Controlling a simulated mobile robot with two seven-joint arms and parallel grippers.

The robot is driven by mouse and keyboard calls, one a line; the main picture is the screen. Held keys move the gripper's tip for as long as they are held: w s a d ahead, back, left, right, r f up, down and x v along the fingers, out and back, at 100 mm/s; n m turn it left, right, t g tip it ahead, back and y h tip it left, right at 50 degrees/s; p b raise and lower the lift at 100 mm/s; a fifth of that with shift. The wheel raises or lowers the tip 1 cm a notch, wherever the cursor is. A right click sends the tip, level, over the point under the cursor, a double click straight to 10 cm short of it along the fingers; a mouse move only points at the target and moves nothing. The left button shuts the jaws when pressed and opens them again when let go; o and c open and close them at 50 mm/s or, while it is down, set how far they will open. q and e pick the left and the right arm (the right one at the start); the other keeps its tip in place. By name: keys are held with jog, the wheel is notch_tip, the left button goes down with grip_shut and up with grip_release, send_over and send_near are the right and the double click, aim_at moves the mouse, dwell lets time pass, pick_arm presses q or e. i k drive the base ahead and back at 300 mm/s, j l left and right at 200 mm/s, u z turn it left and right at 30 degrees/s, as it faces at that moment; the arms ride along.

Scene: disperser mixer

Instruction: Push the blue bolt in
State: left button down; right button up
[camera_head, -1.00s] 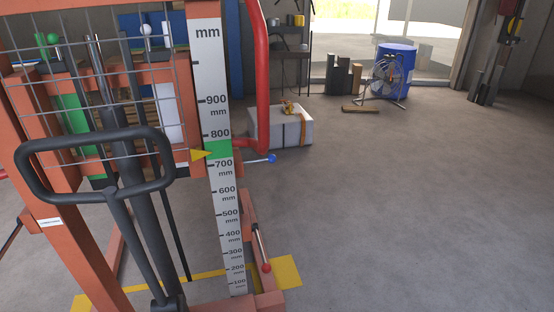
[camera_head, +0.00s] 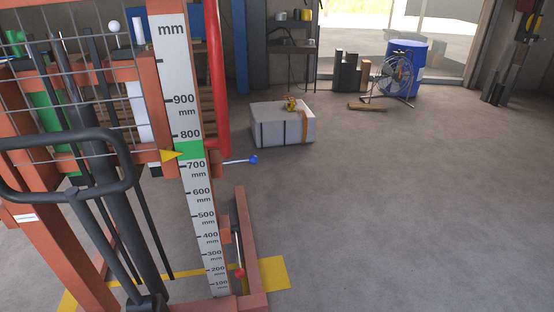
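The blue bolt (camera_head: 252,160) is a blue ball-shaped knob on the end of a thin metal rod. The rod sticks out to the right from the orange frame beside the height scale (camera_head: 196,190), near the 700 mm mark and the green band. Neither of my grippers is in the head view, and nothing is touching the knob.
The orange lifter with its black handle (camera_head: 131,170) fills the left side. A red-tipped lever (camera_head: 240,272) sits low on its frame. A grey box (camera_head: 282,124), a fan (camera_head: 396,76) and a blue barrel (camera_head: 420,62) stand behind. The floor on the right is clear.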

aim_at(253, 158)
jog(key=i+l+u, duration=0.1)
jog(key=l, duration=0.2)
jog(key=i+l+u, duration=0.1)
jog(key=l, duration=0.2)
jog(key=i+l+u, duration=0.1)
jog(key=l, duration=0.2)
jog(key=i+l+u, duration=0.2)
jog(key=l, duration=0.2)
jog(key=i+l+u, duration=0.2)
jog(key=l, duration=0.25)
jog(key=l+u, duration=0.2)
jog(key=l, duration=0.25)
jog(key=i+l+u, duration=0.15)
jog(key=l, duration=0.35)
jog(key=i+l+u, duration=0.15)
jog(key=l, duration=0.15)
jog(key=l+u, duration=0.1)
jog(key=l, duration=0.15)
jog(key=i+l+u, duration=0.15)
jog(key=l, duration=0.2)
jog(key=i+l+u, duration=0.1)
jog(key=l, duration=0.25)
jog(key=i+l+u, duration=0.1)
jog(key=l, duration=0.25)
jog(key=i+l, duration=0.2)
jog(key=l, duration=0.2)
jog(key=i+l+u, duration=0.15)
jog(key=l, duration=0.2)
